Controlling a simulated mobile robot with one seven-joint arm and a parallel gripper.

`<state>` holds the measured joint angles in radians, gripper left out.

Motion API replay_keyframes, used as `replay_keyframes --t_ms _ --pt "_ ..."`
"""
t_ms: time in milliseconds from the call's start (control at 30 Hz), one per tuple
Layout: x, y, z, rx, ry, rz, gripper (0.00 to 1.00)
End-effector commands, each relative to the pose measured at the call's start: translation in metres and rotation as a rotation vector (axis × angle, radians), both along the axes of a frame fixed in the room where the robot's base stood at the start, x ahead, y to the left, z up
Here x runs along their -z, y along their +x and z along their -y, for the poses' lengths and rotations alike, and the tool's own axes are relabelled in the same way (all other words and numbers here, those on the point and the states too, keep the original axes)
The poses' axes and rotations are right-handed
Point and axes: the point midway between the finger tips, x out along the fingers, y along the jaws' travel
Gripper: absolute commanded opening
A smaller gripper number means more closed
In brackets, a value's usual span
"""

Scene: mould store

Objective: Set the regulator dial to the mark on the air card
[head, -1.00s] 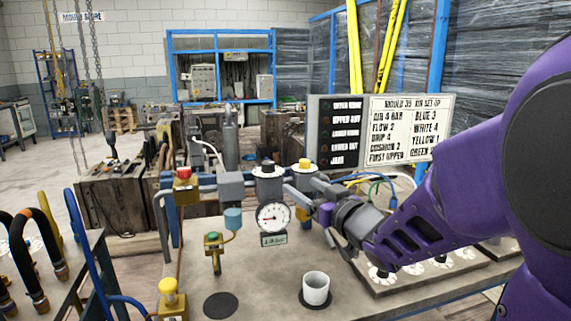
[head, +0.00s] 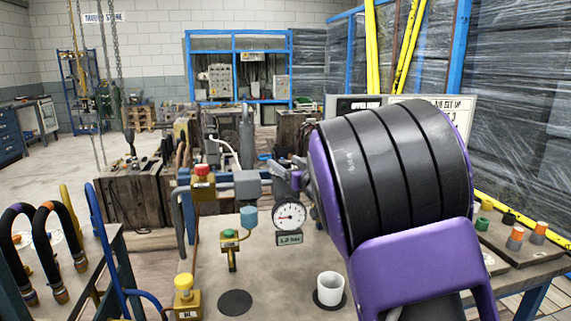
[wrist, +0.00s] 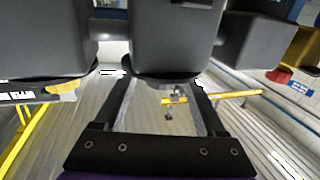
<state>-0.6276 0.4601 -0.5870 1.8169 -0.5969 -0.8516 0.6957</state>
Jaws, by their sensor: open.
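The regulator is a grey block in the wrist view (wrist: 175,35), which shows it upside down. Its black dial (wrist: 160,76) lies between and just beyond the fingers of my gripper (wrist: 160,88). My gripper is open around the dial; I cannot tell if it touches. In the head view my gripper (head: 287,172) is over the regulator and hides the dial. The round gauge (head: 290,215) shows below, with a small green readout (head: 289,239) too blurred to read surely. The set-up board (head: 440,105), which carries the air line, is mostly hidden behind my arm.
A white cup (head: 330,287) stands on the bench. Hoses (head: 45,250) rise at the left.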

Motion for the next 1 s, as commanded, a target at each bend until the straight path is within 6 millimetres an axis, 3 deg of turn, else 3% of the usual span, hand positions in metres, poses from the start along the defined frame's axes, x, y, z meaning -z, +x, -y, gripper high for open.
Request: replay_keyframes --t_ms 400,800,1000 --pt "0.0002 0.0072 -0.0049 0.000 0.000 0.000 0.73" --pt "0.0002 0.0070 -0.0048 0.000 0.000 0.000 0.01" --pt "0.0002 0.0070 -0.0049 0.002 0.000 0.000 0.00"
